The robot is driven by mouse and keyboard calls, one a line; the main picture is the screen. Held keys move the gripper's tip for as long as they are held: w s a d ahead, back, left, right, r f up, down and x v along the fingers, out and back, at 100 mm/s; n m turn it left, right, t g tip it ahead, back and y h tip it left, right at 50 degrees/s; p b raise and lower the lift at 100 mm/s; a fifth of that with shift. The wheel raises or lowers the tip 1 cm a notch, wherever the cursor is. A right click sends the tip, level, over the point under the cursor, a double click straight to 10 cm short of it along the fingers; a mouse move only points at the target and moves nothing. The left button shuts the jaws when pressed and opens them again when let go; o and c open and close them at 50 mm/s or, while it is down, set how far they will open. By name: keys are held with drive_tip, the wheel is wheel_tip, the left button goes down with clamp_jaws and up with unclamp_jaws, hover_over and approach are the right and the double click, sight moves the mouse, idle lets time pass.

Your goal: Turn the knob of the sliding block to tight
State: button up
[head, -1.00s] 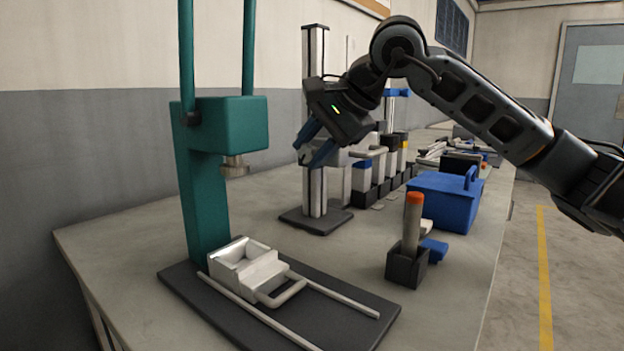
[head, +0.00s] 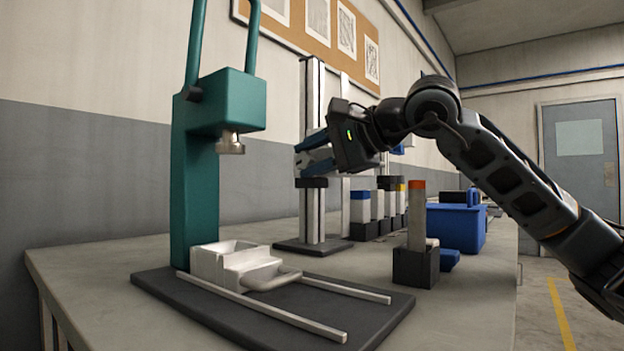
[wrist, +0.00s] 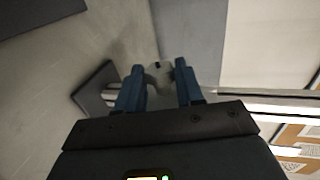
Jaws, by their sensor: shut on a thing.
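A tall pale column stand (head: 312,90) rises from a dark base plate on the bench. A dark block (head: 312,183) sits on the column, just under my fingers; I take it as the sliding block. My gripper (head: 300,160) reaches in from the right at the column, its blue fingers pointing left. In the wrist view a pale rounded knob (wrist: 158,76) lies between the two fingertips, and my gripper (wrist: 159,72) is shut on it. The fingers hide the knob in the head view, and no tight mark can be read.
A teal press (head: 195,150) stands left, with a white tray (head: 235,264) on rails before it. A dark holder (head: 415,267) with an orange-topped cylinder and a blue box (head: 457,228) stand right. Several small blocks line the bench behind. Bench between press and holder is partly clear.

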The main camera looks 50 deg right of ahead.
drive_tip(key=shift+f+t+b, duration=0.15)
drive_tip(key=shift+t+b, duration=0.35)
drive_tip(key=shift+b, duration=0.25)
drive_tip(key=o, duration=1)
drive_tip(key=shift+o, duration=0.2)
drive_tip(key=shift+s, duration=0.1)
drive_tip(key=s+r+p, duration=0.1)
drive_tip(key=s+p, duration=0.1)
drive_tip(key=s, duration=0.5)
drive_tip(key=shift+s+d+r, duration=0.15)
drive_tip(key=shift+s+r, duration=0.1)
drive_tip(key=shift+s, duration=0.05)
